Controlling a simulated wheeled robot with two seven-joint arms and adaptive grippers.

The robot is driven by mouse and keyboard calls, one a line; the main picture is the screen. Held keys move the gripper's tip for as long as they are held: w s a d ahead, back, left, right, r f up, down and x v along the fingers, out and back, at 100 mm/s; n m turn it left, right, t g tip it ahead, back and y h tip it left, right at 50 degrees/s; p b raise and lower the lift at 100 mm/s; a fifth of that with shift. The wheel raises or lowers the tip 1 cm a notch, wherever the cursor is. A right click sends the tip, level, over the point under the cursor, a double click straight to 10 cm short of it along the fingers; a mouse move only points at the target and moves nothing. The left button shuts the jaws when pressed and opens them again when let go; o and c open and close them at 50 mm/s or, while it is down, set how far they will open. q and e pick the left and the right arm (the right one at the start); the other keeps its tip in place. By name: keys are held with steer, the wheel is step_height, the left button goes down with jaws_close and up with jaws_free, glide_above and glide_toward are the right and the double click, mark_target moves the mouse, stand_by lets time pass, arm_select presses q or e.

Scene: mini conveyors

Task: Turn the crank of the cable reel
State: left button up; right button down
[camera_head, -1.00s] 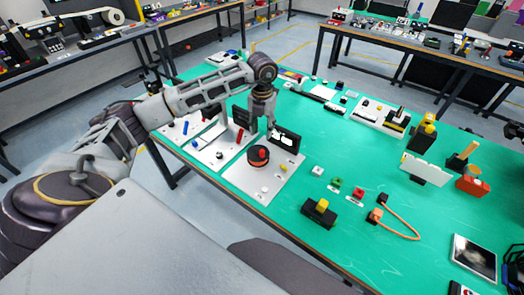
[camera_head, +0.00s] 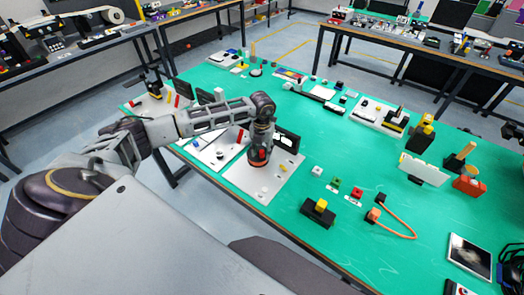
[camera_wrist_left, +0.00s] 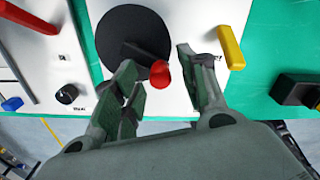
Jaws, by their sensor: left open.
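The cable reel is a black disc (camera_wrist_left: 115,35) with a black crank arm and a red crank knob (camera_wrist_left: 160,74), mounted on a white panel (camera_head: 268,193). In the head view the reel (camera_head: 258,164) is mostly hidden under my left gripper (camera_head: 260,150), which points down from above. In the left wrist view my left gripper (camera_wrist_left: 158,68) is open, with one finger on each side of the red knob. Gaps seem to show beside the knob; I cannot tell whether either finger touches it. My right gripper is not in view.
A yellow handle (camera_wrist_left: 230,47) stands on the panel just right of the fingers. A black upright block (camera_head: 288,141) is behind the reel. A second white panel with a black dial (camera_wrist_left: 66,94) lies to the left.

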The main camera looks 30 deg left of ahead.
arm_select(q)
steer(key=shift+f, duration=0.3)
jaws_close()
stand_by(0.3)
steer(key=shift+s+a+f+m+b, duration=0.1)
steer(key=shift+s+a+m+b, duration=0.15)
steer(key=shift+m+b, duration=0.5)
steer(key=shift+s+a+m+b, duration=0.15)
steer(key=shift+m+b, duration=0.3)
steer(key=shift+m, duration=0.25)
steer(key=shift+s+a+m+b, duration=0.1)
steer(key=shift+m+b, duration=0.35)
steer(key=shift+m, duration=0.2)
steer(key=shift+s+m, duration=0.1)
steer(key=shift+m, duration=0.2)
steer(key=shift+a, duration=0.1)
